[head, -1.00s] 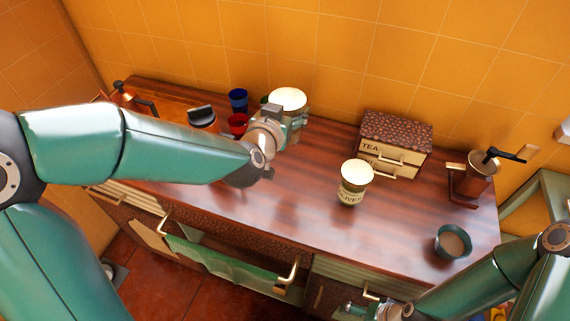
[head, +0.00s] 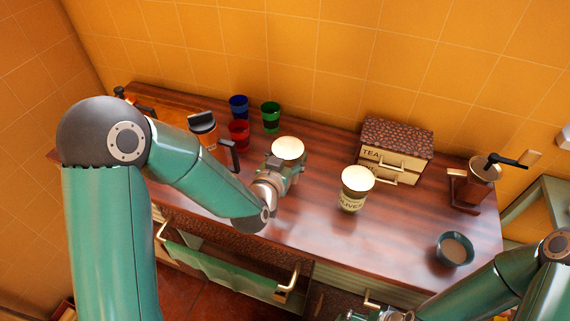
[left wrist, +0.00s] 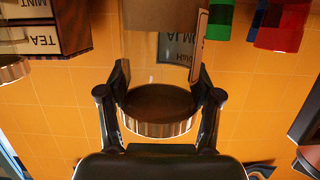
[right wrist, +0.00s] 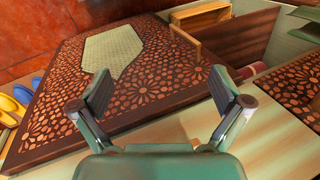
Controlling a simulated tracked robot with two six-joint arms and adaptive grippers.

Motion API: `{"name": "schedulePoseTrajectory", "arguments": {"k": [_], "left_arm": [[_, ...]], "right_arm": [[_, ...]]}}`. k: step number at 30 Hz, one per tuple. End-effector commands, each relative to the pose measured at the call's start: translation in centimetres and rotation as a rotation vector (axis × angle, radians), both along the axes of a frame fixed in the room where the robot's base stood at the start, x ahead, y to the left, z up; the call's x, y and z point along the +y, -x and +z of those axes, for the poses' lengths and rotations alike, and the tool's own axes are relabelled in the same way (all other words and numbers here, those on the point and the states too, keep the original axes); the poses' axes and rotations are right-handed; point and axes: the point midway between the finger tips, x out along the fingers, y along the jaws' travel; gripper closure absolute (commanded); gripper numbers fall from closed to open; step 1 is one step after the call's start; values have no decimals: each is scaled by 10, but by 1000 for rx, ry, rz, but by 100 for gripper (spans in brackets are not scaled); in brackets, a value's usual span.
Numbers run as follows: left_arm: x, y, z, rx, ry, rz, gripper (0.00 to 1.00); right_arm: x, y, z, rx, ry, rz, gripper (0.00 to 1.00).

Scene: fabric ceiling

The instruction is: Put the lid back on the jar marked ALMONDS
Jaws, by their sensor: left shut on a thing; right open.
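My left gripper (head: 283,170) is shut on a round lid (head: 288,148) with a pale top. In the left wrist view, which is upside down, the fingers clasp the lid's ridged metal rim (left wrist: 158,128) from both sides. A clear glass jar (left wrist: 138,50) with tan contents lies in line with the lid, with partly legible lettering. I cannot tell whether the lid is seated or slightly apart. In the head view the lid and gripper mostly hide this jar. My right gripper (right wrist: 158,88) is open and empty, low at the front right of the counter.
A jar marked OLIVES (head: 353,197) stands right of the left gripper. Behind it is a TEA drawer box (head: 392,160). Red (head: 239,133), blue (head: 239,105) and green (head: 271,115) cups and a french press (head: 205,130) stand left. A grinder (head: 470,185) and bowl (head: 453,250) stand right.

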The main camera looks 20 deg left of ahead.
Motion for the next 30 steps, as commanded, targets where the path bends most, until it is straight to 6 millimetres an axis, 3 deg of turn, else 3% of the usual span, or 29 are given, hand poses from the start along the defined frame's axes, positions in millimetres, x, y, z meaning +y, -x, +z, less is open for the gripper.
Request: {"name": "schedulePoseTrajectory", "arguments": {"k": [6, 19, 20, 24, 30], "left_arm": [[0, 0, -29, 4, -1, 1, 100], [0, 0, -34, -1, 0, 1, 100], [0, 1, -34, 2, 0, 1, 32], [1, 1, -33, 2, 0, 1, 11], [1, 1, -33, 2, 0, 1, 11]], "right_arm": [[0, 0, 2, 0, 0, 0, 0], [0, 0, -2, 0, 0, 0, 0], [0, 0, -1, 0, 0, 0, 0], [0, 0, -1, 0, 0, 0, 0], [0, 0, -1, 0, 0, 0, 0]]}}
